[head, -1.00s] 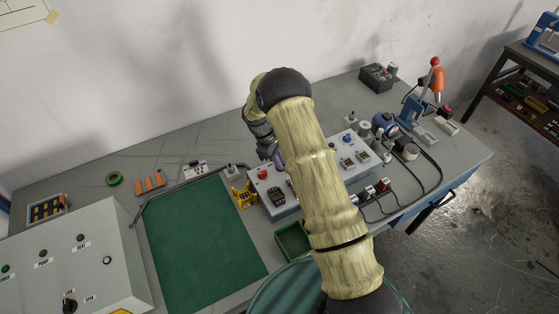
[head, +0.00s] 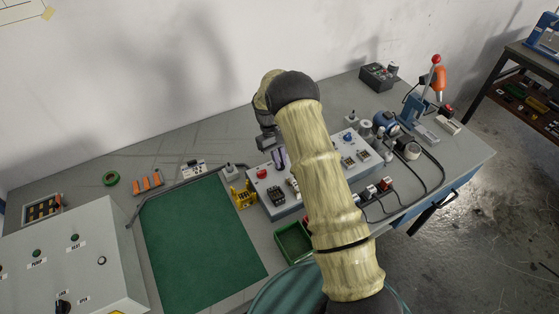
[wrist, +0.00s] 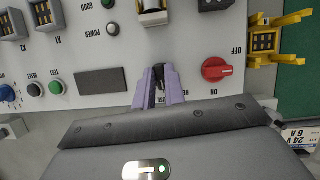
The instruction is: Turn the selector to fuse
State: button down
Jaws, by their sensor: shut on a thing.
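My gripper (wrist: 158,75) has purple fingers, shut on a small dark knob (wrist: 159,85) on the white control panel (wrist: 200,20). In the head view my gripper (head: 279,158) is at the panel's back edge, just right of the red knob (head: 262,173). In the wrist view this red knob (wrist: 216,69) has ON and OFF marks and stands apart from my fingers.
In the wrist view, a dark blank display (wrist: 104,82), a green button (wrist: 55,87) and a blue knob (wrist: 7,93) lie left of my fingers. A yellow holder (wrist: 268,42) stands beside the panel. A green mat (head: 200,240) lies clear at the left.

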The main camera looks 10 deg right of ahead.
jog(key=shift+m, duration=0.5)
jog(key=shift+w, duration=0.1)
jog(key=c, duration=1.5)
grip_release()
jog(key=shift+o, duration=0.2)
jog(key=b+v, duration=0.2)
jog(key=v, duration=1.5)
jog(key=shift+d+r, duration=0.2)
jog(key=shift+d, duration=0.1)
jog(key=shift+r, duration=0.1)
